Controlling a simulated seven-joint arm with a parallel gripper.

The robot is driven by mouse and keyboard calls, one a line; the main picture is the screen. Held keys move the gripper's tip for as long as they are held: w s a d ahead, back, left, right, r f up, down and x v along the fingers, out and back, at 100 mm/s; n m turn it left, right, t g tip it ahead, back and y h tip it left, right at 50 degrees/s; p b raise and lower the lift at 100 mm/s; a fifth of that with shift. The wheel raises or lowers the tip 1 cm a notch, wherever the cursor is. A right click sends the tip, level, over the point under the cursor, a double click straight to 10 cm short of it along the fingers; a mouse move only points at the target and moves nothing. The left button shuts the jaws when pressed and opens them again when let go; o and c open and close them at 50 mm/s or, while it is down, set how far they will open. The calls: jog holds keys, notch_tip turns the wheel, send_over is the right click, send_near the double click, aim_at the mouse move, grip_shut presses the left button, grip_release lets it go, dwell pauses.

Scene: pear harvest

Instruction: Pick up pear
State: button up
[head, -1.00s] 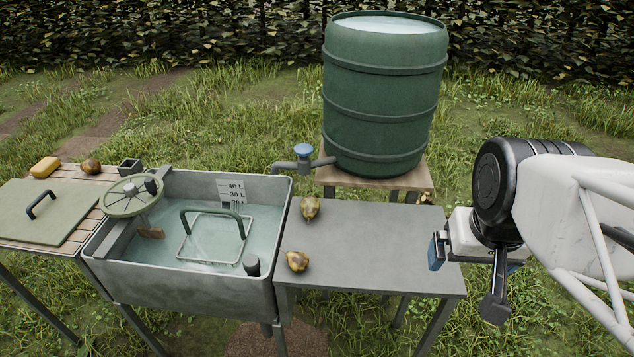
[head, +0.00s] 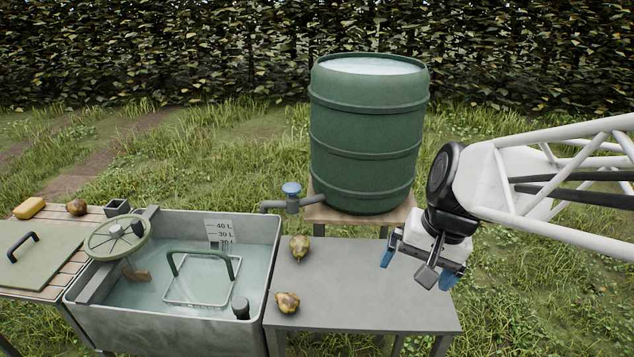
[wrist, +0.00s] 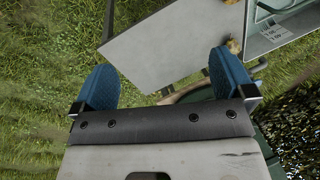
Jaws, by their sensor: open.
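Two yellow-brown pears lie on the grey table: one pear (head: 299,248) toward the back and another pear (head: 287,302) nearer the front, both by the table's left edge. A third pear (head: 76,207) lies on the slatted table at far left. My gripper (head: 417,270) is open and empty above the right part of the grey table, apart from the pears. In the wrist view its blue fingers (wrist: 161,62) are spread wide, with one pear (wrist: 233,46) beyond the right finger and another pear (wrist: 231,2) cut off at the top edge.
The grey table (head: 370,315) is clear except for the pears. A water-filled metal sink (head: 170,322) adjoins it on the left. A tap (head: 292,198) and green barrel (head: 367,140) stand behind.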

jog(key=w+a+f+m+g+y, duration=0.1)
jog(key=w+a+f+m+y, duration=0.3)
jog(key=w, duration=0.5)
jog(key=w+a+f+m+g+y, duration=0.25)
jog(key=w+a+f, duration=0.35)
jog(key=w, duration=0.3)
jog(key=m+t+y, duration=0.2)
jog(key=m+y, duration=0.2)
jog(key=m, duration=0.4)
send_near(297, 246)
jog(key=f, duration=0.1)
jog(key=w+a+f, duration=0.1)
jog(key=a+f, duration=0.1)
jog(key=shift+w, duration=0.3)
jog(key=shift+a, duration=0.1)
jog(key=shift+x, duration=1.25)
jog(key=shift+a, duration=0.15)
jog(key=shift+x, duration=2.45)
jog(key=shift+r, duration=0.1)
